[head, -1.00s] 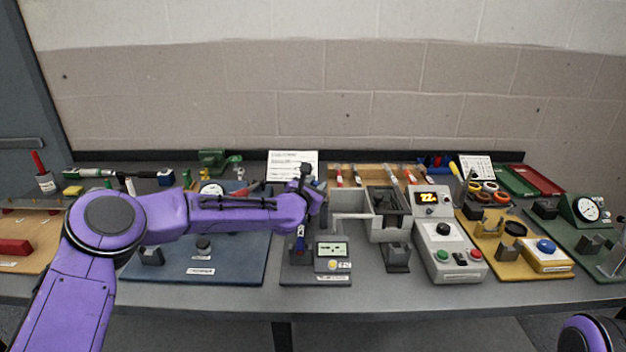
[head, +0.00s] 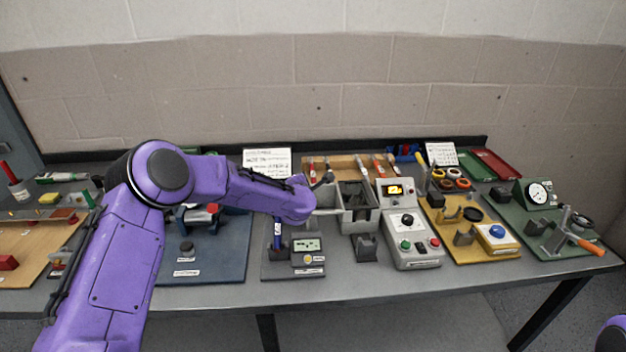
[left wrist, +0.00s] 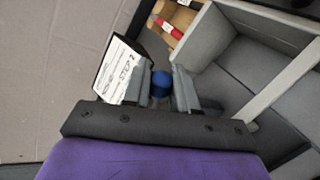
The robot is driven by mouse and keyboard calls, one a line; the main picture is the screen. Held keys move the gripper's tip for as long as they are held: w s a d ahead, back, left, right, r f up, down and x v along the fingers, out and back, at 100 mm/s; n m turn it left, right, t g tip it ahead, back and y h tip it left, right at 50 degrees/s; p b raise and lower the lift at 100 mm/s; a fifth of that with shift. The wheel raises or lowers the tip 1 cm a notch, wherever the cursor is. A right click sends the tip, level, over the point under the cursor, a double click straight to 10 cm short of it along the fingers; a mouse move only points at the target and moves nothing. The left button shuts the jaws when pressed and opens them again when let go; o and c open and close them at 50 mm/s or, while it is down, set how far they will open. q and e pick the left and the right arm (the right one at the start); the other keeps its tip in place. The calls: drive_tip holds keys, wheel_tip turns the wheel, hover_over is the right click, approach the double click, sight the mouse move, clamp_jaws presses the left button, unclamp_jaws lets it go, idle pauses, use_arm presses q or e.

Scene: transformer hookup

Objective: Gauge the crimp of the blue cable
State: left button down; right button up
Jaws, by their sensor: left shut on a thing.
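The blue cable (head: 278,234) shows as a short upright blue piece with a white tag, at the left part of the dark gauge stand (head: 270,268). The gauge's small display (head: 306,245) sits to its right; its reading is too small to make out. My left gripper (left wrist: 160,88) is shut on a blue round piece (left wrist: 160,80), which looks like part of the blue cable. In the head view my left wrist hides most of the fingers, just above the gauge. I cannot tell whether the cable touches the gauge. My right gripper is out of view.
A grey open bin (head: 356,203) stands right of the gauge, beside a grey control box (head: 408,240) with a lit display. A yellow board (head: 490,252) and a green board (head: 560,250) lie further right. A blue board (head: 225,258) lies left. The bench's front strip is clear.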

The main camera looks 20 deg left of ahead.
use_arm(q)
drive_tip(key=shift+w+d, duration=0.15)
idle(0.5)
drive_tip(key=c, duration=1)
unclamp_jaws()
drive_tip(key=shift+o, duration=0.3)
drive_tip(key=shift+d, duration=0.1)
